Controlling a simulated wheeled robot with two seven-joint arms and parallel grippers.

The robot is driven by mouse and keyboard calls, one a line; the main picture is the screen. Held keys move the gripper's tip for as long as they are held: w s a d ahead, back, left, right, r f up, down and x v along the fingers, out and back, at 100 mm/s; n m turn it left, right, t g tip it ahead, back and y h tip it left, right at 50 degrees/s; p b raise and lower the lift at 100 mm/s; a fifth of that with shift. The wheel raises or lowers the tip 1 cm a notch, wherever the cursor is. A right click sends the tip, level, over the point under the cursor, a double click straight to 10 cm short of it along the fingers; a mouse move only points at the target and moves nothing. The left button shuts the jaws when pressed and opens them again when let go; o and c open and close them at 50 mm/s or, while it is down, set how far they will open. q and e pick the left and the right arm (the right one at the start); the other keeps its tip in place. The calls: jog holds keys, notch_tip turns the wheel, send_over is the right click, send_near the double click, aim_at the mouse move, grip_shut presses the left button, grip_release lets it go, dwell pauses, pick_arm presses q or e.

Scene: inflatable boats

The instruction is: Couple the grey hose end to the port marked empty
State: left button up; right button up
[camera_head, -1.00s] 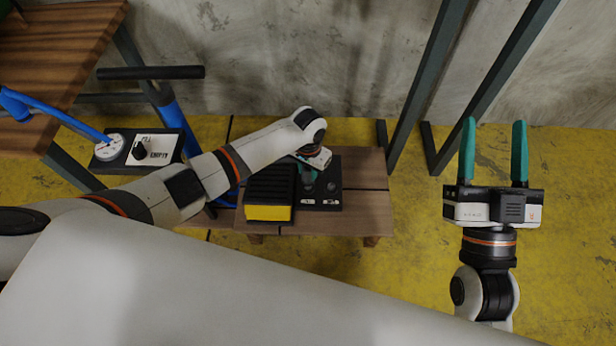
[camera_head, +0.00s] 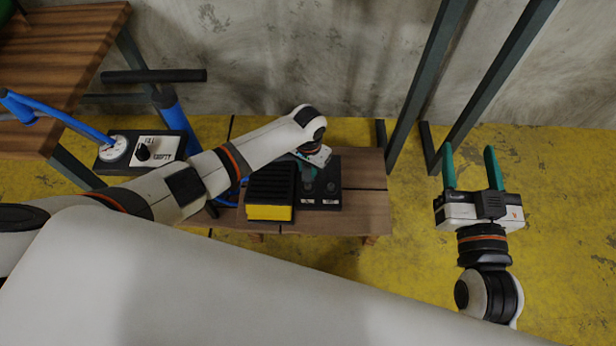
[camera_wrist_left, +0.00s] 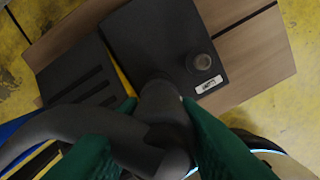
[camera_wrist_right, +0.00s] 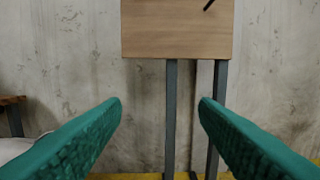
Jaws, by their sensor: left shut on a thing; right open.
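The port block (camera_head: 320,201), dark with two round ports and small white labels, sits on a low wooden stand. The label words are too small to read. My left gripper (camera_head: 308,172) is over the block's left half, beside the left port (camera_head: 308,187). The right port (camera_head: 332,187) is uncovered. In the left wrist view, the gripper is shut on the dark grey hose end (camera_wrist_left: 162,100), with its hose bending off left. One port (camera_wrist_left: 198,62) shows bare there; the hose end hides the other port's place, so contact cannot be told. My right gripper (camera_head: 472,168) is open and empty.
A black and yellow bellows pump (camera_head: 268,212) adjoins the block. A panel (camera_head: 160,147) at left has a gauge (camera_head: 114,148), a knob (camera_head: 143,152) and FILL and EMPTY markings. A blue pump cylinder (camera_head: 172,112) stands behind. Grey-green posts (camera_head: 428,85) rise right of the stand.

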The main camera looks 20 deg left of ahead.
pick_arm(q)
notch_tip(320, 180, up, 2)
jog(key=shift+p, duration=1.05)
jog(key=shift+r+p, duration=0.75)
jog(key=shift+p, duration=0.15)
pick_arm(e)
jog(key=s+d+f+g+h, duration=0.1)
jog(key=s+d+f+g, duration=0.1)
jog(key=s+f+g, duration=0.2)
jog(key=s+d+f+g+h, duration=0.2)
jog(key=s+f+g, duration=0.2)
jog(key=f+g, duration=0.3)
jog(key=shift+s+d+f+m, duration=0.3)
jog(key=shift+s+f, duration=0.1)
jog(key=shift+f, duration=0.65)
pick_arm(q)
jog(key=shift+r, duration=0.1)
